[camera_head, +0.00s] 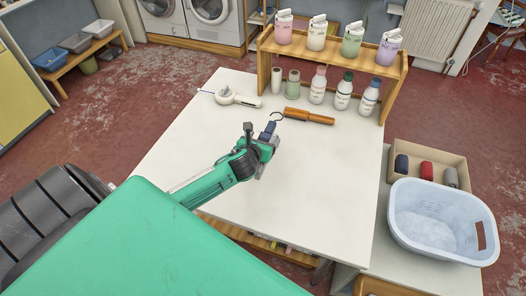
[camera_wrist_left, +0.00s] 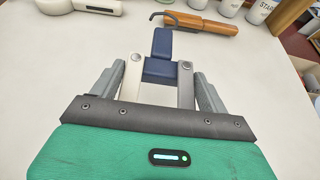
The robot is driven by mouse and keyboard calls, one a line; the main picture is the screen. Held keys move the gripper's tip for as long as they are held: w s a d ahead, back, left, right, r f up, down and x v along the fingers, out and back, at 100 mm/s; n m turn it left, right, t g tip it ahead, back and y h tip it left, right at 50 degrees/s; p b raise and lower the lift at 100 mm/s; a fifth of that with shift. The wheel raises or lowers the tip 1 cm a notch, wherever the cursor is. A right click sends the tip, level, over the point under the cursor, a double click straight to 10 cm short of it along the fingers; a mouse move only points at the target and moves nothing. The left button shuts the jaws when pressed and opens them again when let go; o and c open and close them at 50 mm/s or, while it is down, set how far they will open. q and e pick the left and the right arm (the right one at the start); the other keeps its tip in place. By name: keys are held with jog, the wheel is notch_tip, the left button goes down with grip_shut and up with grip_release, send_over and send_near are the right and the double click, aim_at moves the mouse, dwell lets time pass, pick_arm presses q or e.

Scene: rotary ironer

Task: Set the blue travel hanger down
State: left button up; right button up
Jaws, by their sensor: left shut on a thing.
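The blue travel hanger (camera_wrist_left: 161,44) is folded into a compact dark blue block with a dark hook at its far end. In the left wrist view it sits between the fingertips of my left gripper (camera_wrist_left: 159,72), which is shut on it. In the head view the hanger (camera_head: 268,130) and my left gripper (camera_head: 262,143) are over the middle of the white table (camera_head: 310,190). I cannot tell whether the hanger touches the tabletop. My right gripper is not in view.
An orange-brown wooden item (camera_head: 308,116) lies just beyond the hanger. A white device (camera_head: 238,98) lies to the far left. Several bottles (camera_head: 343,92) stand under a wooden shelf (camera_head: 330,52) at the back. The front and right of the tabletop are clear. A laundry basket (camera_head: 440,220) stands right of the table.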

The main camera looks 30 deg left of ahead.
pick_arm(q)
jog(key=shift+f, duration=2.95)
jog(key=shift+f, duration=0.1)
jog(key=o, duration=1)
